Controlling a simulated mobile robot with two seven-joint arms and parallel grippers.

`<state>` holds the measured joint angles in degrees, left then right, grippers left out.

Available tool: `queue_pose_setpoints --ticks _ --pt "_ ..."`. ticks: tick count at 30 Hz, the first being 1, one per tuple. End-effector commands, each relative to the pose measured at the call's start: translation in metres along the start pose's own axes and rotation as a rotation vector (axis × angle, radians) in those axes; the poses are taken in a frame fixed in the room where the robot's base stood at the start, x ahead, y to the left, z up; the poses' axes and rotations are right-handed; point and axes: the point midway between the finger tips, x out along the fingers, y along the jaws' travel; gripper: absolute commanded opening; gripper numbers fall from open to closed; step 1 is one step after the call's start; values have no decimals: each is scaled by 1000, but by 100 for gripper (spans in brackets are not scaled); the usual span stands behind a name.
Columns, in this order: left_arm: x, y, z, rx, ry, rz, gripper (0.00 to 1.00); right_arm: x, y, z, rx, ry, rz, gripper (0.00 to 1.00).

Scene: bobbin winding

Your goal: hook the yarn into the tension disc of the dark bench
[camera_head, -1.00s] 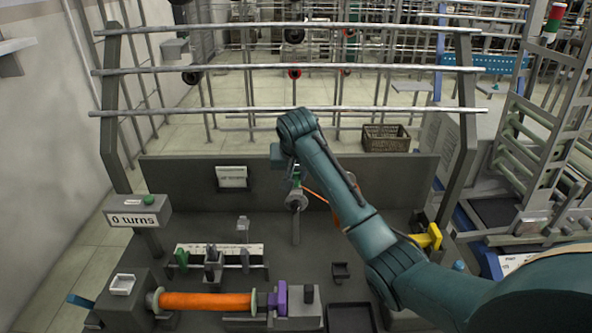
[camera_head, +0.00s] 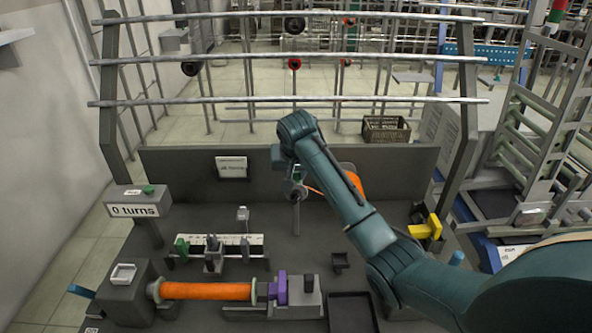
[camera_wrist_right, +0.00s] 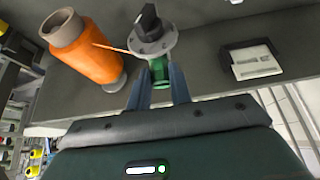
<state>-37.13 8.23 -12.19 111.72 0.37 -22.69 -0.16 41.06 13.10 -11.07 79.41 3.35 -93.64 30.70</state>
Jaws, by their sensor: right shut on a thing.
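My right gripper (camera_wrist_right: 158,92) is shut on a small green piece (camera_wrist_right: 160,70), right beside the grey tension disc (camera_wrist_right: 153,40) with its dark knob. In the head view the gripper (camera_head: 294,176) is above the tension disc (camera_head: 297,193) on its post. The orange yarn (camera_wrist_right: 115,47) runs taut from the orange cone (camera_wrist_right: 92,60) to the disc and green piece. Whether it lies inside the disc I cannot tell. The cone is partly behind my right arm in the head view (camera_head: 356,179). My left gripper is out of view.
The dark bench (camera_head: 190,180) carries an orange-wound bobbin (camera_head: 206,291) at front left, a "0 turns" counter (camera_head: 135,211) and an empty dark tray (camera_head: 350,312). A yellow part (camera_head: 428,229) is right of my arm. Metal rails (camera_head: 290,101) cross behind the bench.

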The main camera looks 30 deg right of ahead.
Motion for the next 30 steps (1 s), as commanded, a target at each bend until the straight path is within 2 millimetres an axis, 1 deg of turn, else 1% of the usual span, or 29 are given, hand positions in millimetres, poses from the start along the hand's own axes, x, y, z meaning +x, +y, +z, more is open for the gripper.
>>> queue_pose_setpoints --ticks 7,30 --pt "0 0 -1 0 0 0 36 -1 -4 -1 0 1 -2 2" --pt "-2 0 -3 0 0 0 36 -3 -42 -2 0 0 -1 2"
